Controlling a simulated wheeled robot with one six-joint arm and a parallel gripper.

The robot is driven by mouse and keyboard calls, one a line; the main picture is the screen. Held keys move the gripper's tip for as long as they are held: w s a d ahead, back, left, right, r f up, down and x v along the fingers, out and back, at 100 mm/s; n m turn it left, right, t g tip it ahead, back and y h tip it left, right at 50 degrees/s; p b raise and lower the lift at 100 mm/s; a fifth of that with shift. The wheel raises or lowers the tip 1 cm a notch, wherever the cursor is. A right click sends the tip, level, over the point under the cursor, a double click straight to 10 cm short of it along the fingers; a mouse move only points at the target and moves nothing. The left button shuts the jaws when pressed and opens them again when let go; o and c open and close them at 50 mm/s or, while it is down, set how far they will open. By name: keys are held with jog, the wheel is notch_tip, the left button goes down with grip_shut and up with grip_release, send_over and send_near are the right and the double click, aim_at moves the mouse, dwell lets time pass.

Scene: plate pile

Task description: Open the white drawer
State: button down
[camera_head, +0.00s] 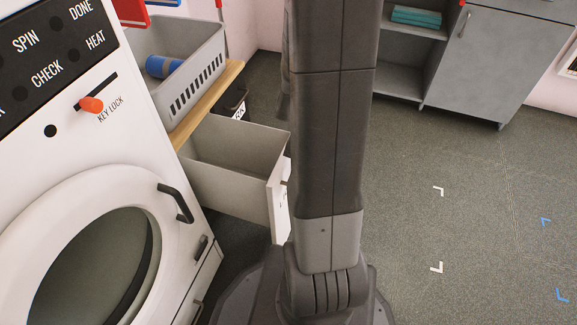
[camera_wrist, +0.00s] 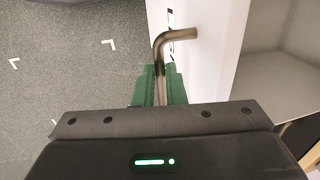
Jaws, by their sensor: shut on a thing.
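The white drawer (camera_head: 228,187) is pulled out below a wooden top in the head view, and its empty inside shows. Its white front panel (camera_head: 279,203) faces right, partly hidden behind my arm. In the wrist view the front panel (camera_wrist: 212,62) stands at centre right, with the drawer's inside (camera_wrist: 280,85) to its right. A bent metal handle (camera_wrist: 172,37) sticks out from the panel. My gripper (camera_wrist: 159,85), with green fingers, is shut on this handle. In the head view my arm hides the gripper and the handle.
A white washing machine (camera_head: 125,175) with a round door stands left of the drawer. A grey basket (camera_head: 190,62) with a blue roll sits on the wooden top (camera_head: 210,103). A dark bin (camera_head: 235,104) stands behind the drawer. Grey cabinets (camera_head: 490,60) stand at the back right. The floor at right is clear.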

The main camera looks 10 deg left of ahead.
jog(key=shift+d, duration=0.35)
jog(key=c, duration=1.5)
grip_release()
jog(key=d+r+p, duration=0.1)
jog(key=r+p, duration=0.1)
jog(key=r, duration=0.2)
jog(key=r+p, duration=0.2)
jog(key=r, duration=0.3)
jog(key=d+r+p, duration=0.1)
jog(key=r, duration=0.3)
jog(key=shift+s+d+r+p, duration=0.15)
jog(key=shift+d+r+p, duration=0.15)
jog(key=shift+p, duration=0.1)
jog(key=shift+f, duration=0.1)
jog(key=a+f+b, duration=0.1)
jog(key=f+b, duration=0.1)
jog(key=f, duration=0.2)
jog(key=a+f+b, duration=0.1)
jog(key=f+b, duration=0.1)
jog(key=f, duration=0.3)
jog(key=a+f+b, duration=0.1)
jog(key=f, duration=0.3)
jog(key=shift+a+f+b, duration=0.2)
jog(key=shift+b, duration=0.2)
